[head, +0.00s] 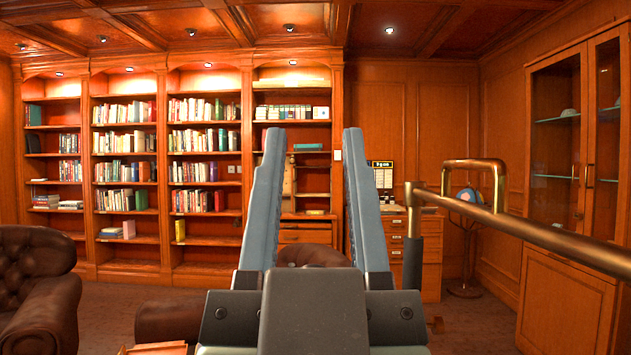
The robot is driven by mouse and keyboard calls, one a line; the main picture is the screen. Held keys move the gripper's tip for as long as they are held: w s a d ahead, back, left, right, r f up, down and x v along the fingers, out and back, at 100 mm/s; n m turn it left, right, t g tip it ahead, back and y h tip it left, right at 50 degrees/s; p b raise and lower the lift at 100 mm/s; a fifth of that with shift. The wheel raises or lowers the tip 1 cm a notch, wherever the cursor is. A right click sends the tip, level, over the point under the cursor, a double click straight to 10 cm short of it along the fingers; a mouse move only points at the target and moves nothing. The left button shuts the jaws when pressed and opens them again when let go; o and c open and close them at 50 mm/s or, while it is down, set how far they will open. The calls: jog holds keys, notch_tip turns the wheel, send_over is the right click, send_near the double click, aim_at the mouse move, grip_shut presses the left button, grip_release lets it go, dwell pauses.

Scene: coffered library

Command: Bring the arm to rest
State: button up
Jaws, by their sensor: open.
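My gripper (312,145) fills the middle of the head view, close to the camera. Its two blue-grey fingers point up and stand well apart. Nothing is between them, only the bookcase and room behind show through the gap. The dark gripper body (314,310) covers the lower middle and hides part of the floor and furniture behind it.
A brass rail (540,236) crosses close on the right. A brown leather armchair (40,285) stands at left, with more brown leather (180,319) low behind my gripper. Bookshelves (125,170) line the back wall. A glass-fronted cabinet (565,200) stands at right.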

jog(key=shift+s+r, duration=0.2)
jog(key=shift+r, duration=0.05)
notch_tip(320, 180, up, 26)
jog(key=p, duration=2.6)
